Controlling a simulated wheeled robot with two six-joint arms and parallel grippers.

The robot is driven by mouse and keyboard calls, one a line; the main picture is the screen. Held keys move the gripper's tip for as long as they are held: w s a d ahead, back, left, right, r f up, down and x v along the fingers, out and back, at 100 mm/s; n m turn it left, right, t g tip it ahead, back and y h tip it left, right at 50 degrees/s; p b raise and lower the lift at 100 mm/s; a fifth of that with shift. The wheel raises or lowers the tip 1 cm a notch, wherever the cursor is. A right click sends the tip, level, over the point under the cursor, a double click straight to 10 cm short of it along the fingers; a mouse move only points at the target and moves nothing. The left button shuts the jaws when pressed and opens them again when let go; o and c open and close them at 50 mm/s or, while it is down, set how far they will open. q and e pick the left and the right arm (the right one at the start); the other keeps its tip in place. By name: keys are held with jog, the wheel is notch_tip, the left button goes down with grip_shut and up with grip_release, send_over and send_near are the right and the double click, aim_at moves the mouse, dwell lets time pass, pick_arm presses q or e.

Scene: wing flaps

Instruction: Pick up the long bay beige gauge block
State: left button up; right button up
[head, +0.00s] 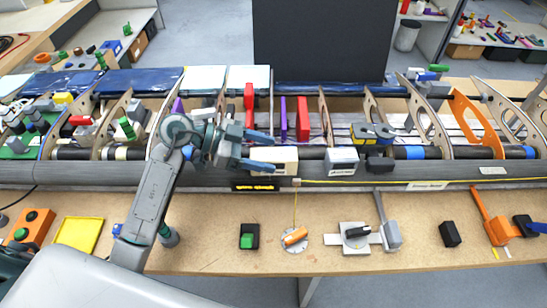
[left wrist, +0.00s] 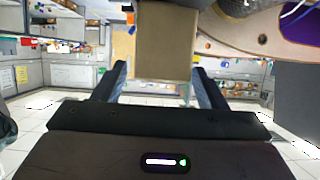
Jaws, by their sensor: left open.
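A beige block (head: 276,160), which looks like the long bay gauge block, sits at the front edge of the wing bay in the head view. In the left wrist view a tan block (left wrist: 165,42) fills the top middle, its near end around the level of the fingertips. My left gripper (head: 268,153) is open, its two dark fingers reaching right toward the block. In the left wrist view the gripper (left wrist: 158,78) has its fingers spread; the block lies closer to the right finger, with a gap to the left one. I cannot tell whether they touch. My right gripper is not seen.
A white block (head: 342,160) stands to the right along the wing edge. Red uprights (head: 302,118) and wooden ribs rise behind. A black display (head: 255,187) is below the block. The bench front (head: 200,245) holds switches and clamps, with bare wood between them.

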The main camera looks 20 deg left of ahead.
pick_arm(q)
jog(key=shift+x, duration=0.95)
jog(key=shift+w+d+f, duration=0.1)
jog(key=shift+d+f, duration=0.05)
jog(key=shift+d, duration=0.25)
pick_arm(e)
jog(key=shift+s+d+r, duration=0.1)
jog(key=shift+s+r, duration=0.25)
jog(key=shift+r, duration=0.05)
pick_arm(q)
jog(key=shift+c, duration=0.4)
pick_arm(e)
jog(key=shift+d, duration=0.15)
pick_arm(q)
jog(key=c, duration=1.1)
jog(key=shift+o, duration=0.2)
jog(key=shift+p, duration=0.35)
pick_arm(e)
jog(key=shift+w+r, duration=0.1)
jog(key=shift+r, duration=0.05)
